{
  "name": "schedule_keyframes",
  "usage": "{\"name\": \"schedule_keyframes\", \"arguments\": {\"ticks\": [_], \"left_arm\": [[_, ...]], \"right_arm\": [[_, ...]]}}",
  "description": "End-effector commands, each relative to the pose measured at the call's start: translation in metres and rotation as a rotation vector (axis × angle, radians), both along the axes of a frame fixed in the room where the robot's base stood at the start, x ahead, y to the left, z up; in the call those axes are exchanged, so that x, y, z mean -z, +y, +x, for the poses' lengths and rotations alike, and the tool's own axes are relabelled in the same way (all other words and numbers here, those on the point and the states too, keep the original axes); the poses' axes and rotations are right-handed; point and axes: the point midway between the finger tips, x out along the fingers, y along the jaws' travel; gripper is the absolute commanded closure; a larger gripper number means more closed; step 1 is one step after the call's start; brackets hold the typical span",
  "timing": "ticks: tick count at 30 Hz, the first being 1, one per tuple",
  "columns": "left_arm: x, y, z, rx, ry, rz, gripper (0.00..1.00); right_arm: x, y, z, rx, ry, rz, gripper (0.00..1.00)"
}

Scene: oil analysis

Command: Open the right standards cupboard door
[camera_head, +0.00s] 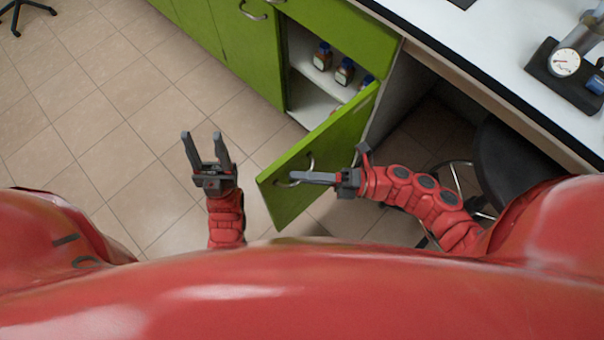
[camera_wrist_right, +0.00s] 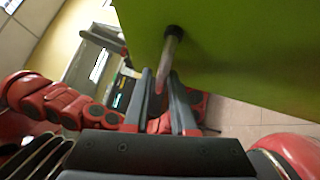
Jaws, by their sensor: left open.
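The right standards cupboard door (camera_head: 325,150) is green and stands swung well out from its cupboard (camera_head: 310,85), whose inside shows. Its curved metal handle (camera_head: 303,174) is on the door's face near the free edge. My right gripper (camera_head: 292,177) is at this handle. In the right wrist view the handle (camera_wrist_right: 171,48) passes between the close-set fingers (camera_wrist_right: 161,78), which look shut on it. The green door face (camera_wrist_right: 240,55) fills the upper right there. My left gripper (camera_head: 203,138) is open and empty, left of the door, over the floor.
Several small bottles (camera_head: 344,72) with blue caps stand on the cupboard shelves. A shut green door (camera_head: 245,45) is to the left. A black stool (camera_head: 505,160) stands beside my right arm under the white worktop (camera_head: 480,50). Tiled floor (camera_head: 110,110) is clear to the left.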

Motion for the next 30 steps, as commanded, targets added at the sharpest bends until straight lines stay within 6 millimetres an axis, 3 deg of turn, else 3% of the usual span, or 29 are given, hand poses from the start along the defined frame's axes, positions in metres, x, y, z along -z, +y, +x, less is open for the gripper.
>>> {"name": "schedule_keyframes", "arguments": {"ticks": [8, 13, 14, 15, 20, 22, 23, 24, 30], "left_arm": [[-0.003, 0.000, 0.000, 0.000, 0.000, 0.000, 0.50], [-0.016, 0.000, 0.000, 0.000, 0.000, 0.000, 0.50], [-0.016, 0.000, 0.000, 0.000, 0.000, 0.000, 0.50], [-0.018, 0.000, 0.000, 0.000, 0.000, 0.000, 0.50], [-0.028, 0.000, 0.000, 0.000, 0.000, 0.000, 0.50], [-0.032, 0.000, 0.000, 0.000, 0.000, 0.000, 0.50], [-0.034, 0.000, 0.000, 0.000, 0.000, 0.000, 0.50], [-0.036, 0.000, 0.000, 0.000, 0.000, 0.000, 0.50], [-0.048, 0.000, 0.000, 0.000, 0.000, 0.000, 0.50]], "right_arm": [[-0.008, 0.000, 0.000, -0.001, -0.001, 0.000, 0.76], [-0.043, 0.000, 0.000, -0.001, -0.004, 0.005, 0.72], [-0.042, -0.001, -0.008, -0.001, 0.001, 0.005, 0.58], [-0.042, -0.001, -0.020, 0.000, 0.003, 0.007, 0.52], [-0.049, 0.002, -0.068, -0.012, 0.005, 0.013, 0.53], [-0.053, 0.005, -0.091, -0.026, 0.004, 0.020, 0.60], [-0.053, 0.005, -0.099, -0.026, 0.004, 0.019, 0.44], [-0.054, 0.005, -0.108, -0.024, 0.005, 0.017, 0.76], [-0.055, 0.005, -0.144, -0.010, 0.003, 0.011, 0.76]]}}
